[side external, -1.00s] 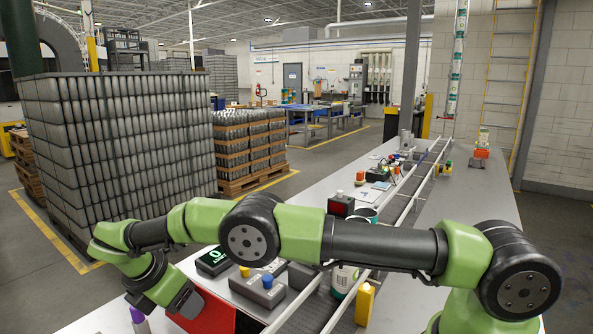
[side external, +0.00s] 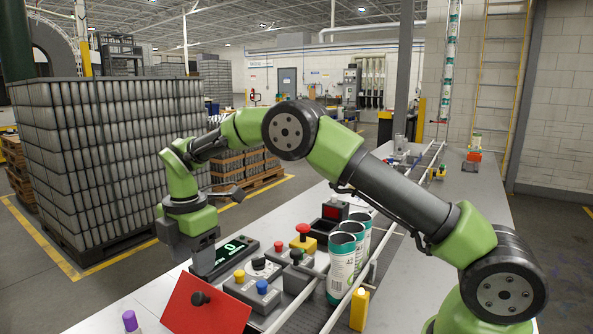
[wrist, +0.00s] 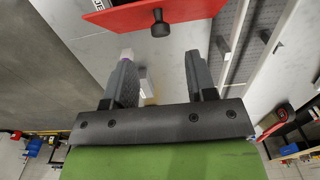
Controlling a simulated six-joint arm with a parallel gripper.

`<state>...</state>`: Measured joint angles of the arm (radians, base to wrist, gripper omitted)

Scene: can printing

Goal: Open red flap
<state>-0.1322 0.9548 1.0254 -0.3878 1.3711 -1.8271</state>
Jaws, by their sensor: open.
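The red flap (side external: 215,312) is a flat tilted panel with a black knob (side external: 200,298), near the bottom of the side view. I cannot tell whether it is open, because its hinge does not show. The flap (wrist: 195,12) and its knob (wrist: 158,24) also show at the top of the wrist view. My gripper (side external: 204,264) points down just behind the flap in the side view. In the wrist view its fingers (wrist: 160,60) are spread with nothing between them. The knob lies beyond the fingertips, apart from them.
A display box (side external: 228,256) and button boxes (side external: 254,291) stand right of my gripper. Printed cans (side external: 341,270) and a yellow bottle (side external: 359,310) stand by the conveyor rails. A purple-capped object (side external: 130,320) is left of the flap.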

